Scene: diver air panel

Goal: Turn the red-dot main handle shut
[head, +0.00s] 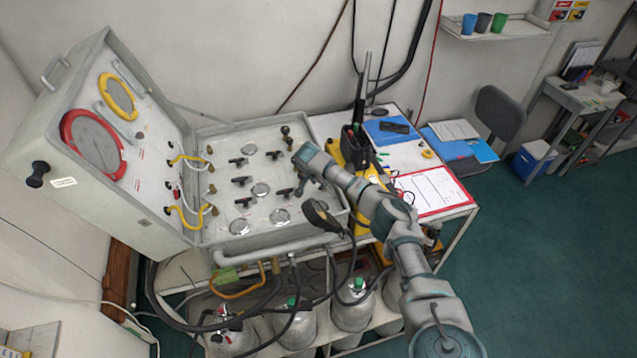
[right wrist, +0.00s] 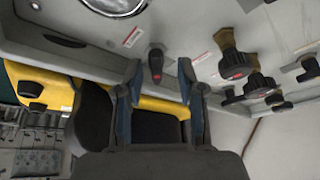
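In the right wrist view a small black handle with a red dot (right wrist: 155,64) stands on the grey panel (right wrist: 190,45), roughly between and beyond my right gripper's fingertips. My right gripper (right wrist: 159,75) is open, with a finger on each side and a visible gap to the handle. In the head view the right gripper (head: 301,182) is over the right part of the open panel (head: 220,190), close to a black handle (head: 284,192). No red dot can be made out there. Contact cannot be told. My left gripper is not in view.
Other black handles (head: 241,181) and round gauges (head: 280,216) crowd the panel. Dark valve knobs (right wrist: 262,82) sit right of the handle in the wrist view. A yellow case (head: 352,148) stands right of the panel. Gas cylinders (head: 352,310) and hoses are below.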

